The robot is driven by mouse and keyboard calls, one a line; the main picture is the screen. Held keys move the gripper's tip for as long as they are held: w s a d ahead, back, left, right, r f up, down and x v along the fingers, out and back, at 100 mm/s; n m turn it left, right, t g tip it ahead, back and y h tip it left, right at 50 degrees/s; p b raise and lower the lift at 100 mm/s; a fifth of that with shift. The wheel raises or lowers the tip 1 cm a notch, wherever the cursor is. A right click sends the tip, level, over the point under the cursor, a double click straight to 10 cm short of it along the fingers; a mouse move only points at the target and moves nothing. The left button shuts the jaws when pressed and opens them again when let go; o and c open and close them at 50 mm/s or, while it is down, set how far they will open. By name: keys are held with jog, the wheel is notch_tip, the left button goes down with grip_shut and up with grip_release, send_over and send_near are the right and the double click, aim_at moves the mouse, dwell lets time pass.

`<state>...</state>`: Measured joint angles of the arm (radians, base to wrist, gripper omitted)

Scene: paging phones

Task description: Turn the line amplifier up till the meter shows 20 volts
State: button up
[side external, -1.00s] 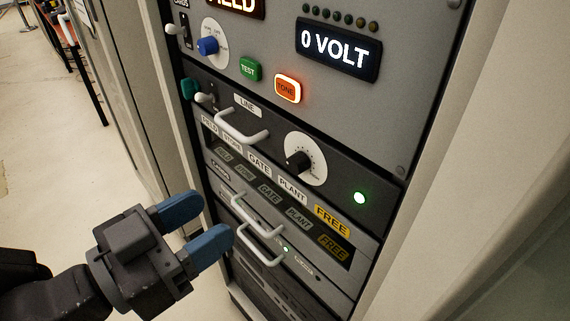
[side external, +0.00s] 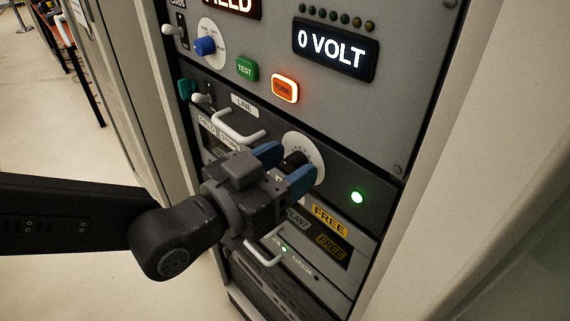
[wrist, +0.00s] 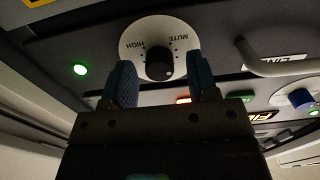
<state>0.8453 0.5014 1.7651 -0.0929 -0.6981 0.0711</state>
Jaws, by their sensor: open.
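The line amplifier panel (side external: 348,170) has a black knob (side external: 295,160) on a round white dial (side external: 318,158). In the wrist view the knob (wrist: 159,66) sits between my two blue fingers, with gaps on both sides. The dial (wrist: 133,38) there reads MUTE and HIGH. My gripper (side external: 283,167) is open in front of the knob, one finger to each side, and partly hides it in the side view. The meter (side external: 335,50) shows 0 VOLT.
A white handle (side external: 238,130) is just left of my gripper. An orange lit TONE button (side external: 285,88) and a green TEST button (side external: 247,68) are above. A green lamp (side external: 357,197) glows at the right. A blue selector knob (side external: 205,46) is at upper left.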

jog(key=c, duration=0.9)
jog(key=shift+c, duration=0.2)
jog(key=shift+m, duration=0.5)
jog(key=m, duration=0.4)
jog(key=shift+s+m, duration=0.1)
jog(key=shift+m, duration=0.2)
jog(key=m, duration=0.6)
jog(key=o, duration=0.9)
